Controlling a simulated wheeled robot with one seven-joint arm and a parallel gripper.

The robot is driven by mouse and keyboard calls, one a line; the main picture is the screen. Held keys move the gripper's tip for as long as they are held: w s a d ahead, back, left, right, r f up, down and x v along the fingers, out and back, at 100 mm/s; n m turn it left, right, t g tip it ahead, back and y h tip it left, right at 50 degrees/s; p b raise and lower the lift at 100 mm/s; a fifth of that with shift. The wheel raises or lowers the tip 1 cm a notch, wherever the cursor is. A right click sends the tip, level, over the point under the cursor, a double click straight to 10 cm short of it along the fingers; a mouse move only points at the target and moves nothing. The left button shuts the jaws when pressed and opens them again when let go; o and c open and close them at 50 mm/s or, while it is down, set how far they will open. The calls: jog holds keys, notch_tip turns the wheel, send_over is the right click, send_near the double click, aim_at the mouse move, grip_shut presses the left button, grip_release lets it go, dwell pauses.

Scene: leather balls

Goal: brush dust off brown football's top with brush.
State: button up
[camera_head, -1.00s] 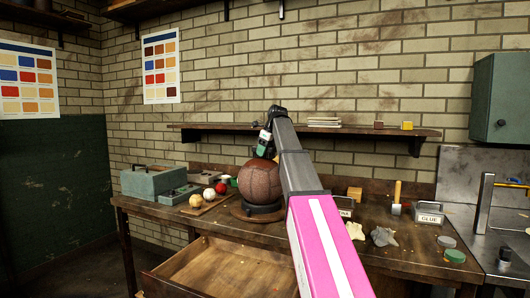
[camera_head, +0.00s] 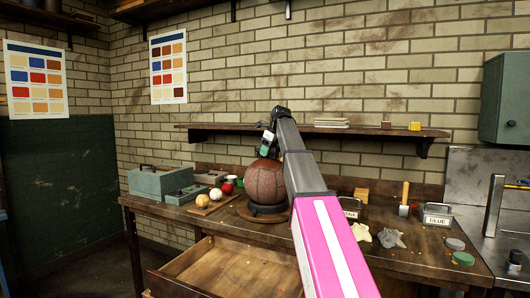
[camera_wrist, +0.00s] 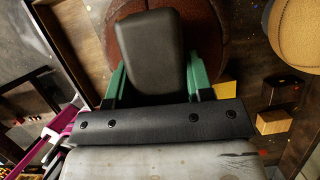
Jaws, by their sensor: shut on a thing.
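The brown football (camera_head: 266,183) sits on a dark round stand (camera_head: 264,211) on the workbench. My gripper (camera_head: 267,146) hangs just above its top in the head view. In the wrist view my gripper (camera_wrist: 156,78) has its green fingers shut on a dark grey block-shaped thing, which I take to be the brush (camera_wrist: 150,45). Behind it, part of the football (camera_wrist: 207,40) shows. The bristles are hidden, so I cannot tell whether the brush touches the leather. No dust can be made out on the ball.
An open drawer (camera_head: 225,262) juts out below the bench (camera_head: 300,243). Small balls (camera_head: 215,194) and a teal toolbox (camera_head: 160,182) stand left of the football. A shelf (camera_head: 350,130) runs behind.

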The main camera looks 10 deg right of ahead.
dwell(0.3)
jog(key=shift+r, duration=3.45)
